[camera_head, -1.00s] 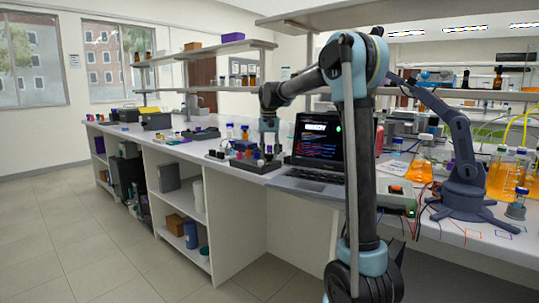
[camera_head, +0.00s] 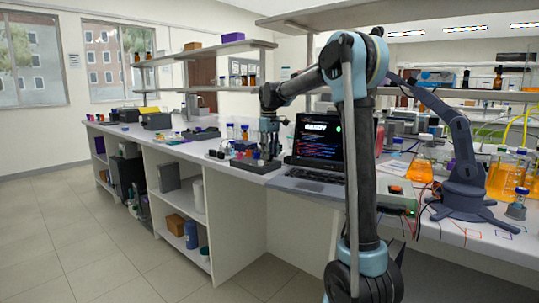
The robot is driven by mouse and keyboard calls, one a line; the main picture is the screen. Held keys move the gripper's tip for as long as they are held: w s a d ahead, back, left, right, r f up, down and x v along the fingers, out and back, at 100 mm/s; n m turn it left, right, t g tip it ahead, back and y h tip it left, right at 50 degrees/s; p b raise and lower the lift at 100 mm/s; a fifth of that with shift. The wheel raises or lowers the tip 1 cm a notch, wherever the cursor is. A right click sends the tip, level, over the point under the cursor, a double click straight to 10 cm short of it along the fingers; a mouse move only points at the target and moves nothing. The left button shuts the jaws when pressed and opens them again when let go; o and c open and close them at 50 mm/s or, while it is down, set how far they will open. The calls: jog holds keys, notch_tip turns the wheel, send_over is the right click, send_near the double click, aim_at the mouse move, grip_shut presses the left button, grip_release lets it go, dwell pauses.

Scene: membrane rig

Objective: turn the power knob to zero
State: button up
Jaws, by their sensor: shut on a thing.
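My gripper (camera_head: 269,154) points down at the dark unit (camera_head: 250,165) on the bench, left of the laptop. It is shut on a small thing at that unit. The fingers hide the held thing, and the picture is too small to tell whether it is the power knob. Small red and blue parts (camera_head: 252,154) stand on the unit beside the fingers. No pointer or scale of a power knob can be read.
An open laptop (camera_head: 319,137) with a lit screen stands right of my gripper. A box with a red-orange part (camera_head: 397,193), a dark blue robot arm (camera_head: 463,160) and orange flasks (camera_head: 420,168) stand farther right. Shelves (camera_head: 228,50) hang above the bench.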

jog(key=n, duration=0.5)
jog(key=shift+w+d+n, duration=0.1)
jog(key=shift+d+n, duration=0.05)
jog(key=shift+n, duration=2.35)
jog(key=o, duration=1.1)
jog(key=shift+c, duration=0.2)
notch_tip(320, 180, up, 12)
jog(key=shift+f, duration=0.1)
